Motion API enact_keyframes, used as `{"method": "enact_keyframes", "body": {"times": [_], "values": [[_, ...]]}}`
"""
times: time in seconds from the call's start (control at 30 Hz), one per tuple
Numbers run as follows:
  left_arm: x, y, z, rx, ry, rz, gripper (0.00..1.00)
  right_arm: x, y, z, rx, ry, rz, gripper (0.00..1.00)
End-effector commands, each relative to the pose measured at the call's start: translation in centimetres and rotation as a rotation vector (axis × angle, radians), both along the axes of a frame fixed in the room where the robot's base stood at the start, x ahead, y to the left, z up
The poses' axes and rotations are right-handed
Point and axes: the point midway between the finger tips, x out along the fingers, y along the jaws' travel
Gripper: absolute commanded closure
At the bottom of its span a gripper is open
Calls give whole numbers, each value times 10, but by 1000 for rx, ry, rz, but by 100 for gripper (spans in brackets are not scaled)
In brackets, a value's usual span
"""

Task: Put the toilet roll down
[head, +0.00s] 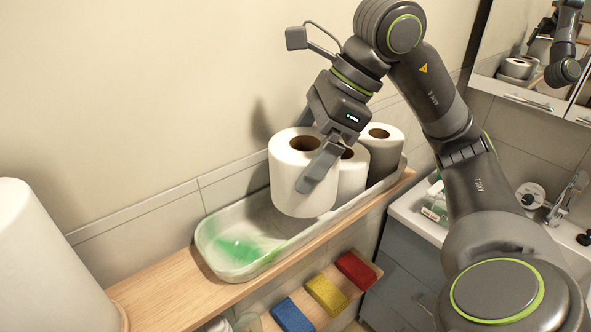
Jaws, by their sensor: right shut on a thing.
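My right gripper (316,166) is shut on a white toilet roll (288,178). One finger lies across the roll's near side; the other is hidden. The roll is upright, over the middle of a long pale tray (218,267) on a wooden shelf. I cannot tell whether its base touches the tray. Two more toilet rolls, a nearer one (354,176) and a farther one (387,150), stand in the tray's far end, just behind the held roll. The tray's near end has no roll, only a blurred green patch (238,250). My left gripper is not in view.
A large white cylinder (45,270) stands at the left on the wooden shelf (170,292). Blue (292,316), yellow (326,294) and red (356,269) blocks lie on a lower board. A wall runs behind the tray. A sink with a faucet (569,195) is at right.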

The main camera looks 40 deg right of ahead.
Motion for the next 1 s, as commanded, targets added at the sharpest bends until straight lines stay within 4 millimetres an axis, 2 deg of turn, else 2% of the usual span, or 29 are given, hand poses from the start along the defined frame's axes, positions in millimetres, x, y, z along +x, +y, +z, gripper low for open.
{"method": "enact_keyframes", "body": {"times": [0.13, 0.2, 0.3, 0.53, 0.8, 1.0], "values": [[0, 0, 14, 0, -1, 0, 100, 23, 3, 3, 5, 4, 3, 34], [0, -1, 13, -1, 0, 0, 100, 22, 1, -12, -1, 6, -1, 34], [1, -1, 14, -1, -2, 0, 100, 21, 1, -23, -2, 3, 0, 34], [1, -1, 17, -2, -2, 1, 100, 22, 2, -36, 0, 2, 0, 34], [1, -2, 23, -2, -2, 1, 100, 21, 1, -65, 0, 3, -1, 34], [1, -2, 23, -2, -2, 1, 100, 21, 2, -70, 1, -1, 1, 34]]}}
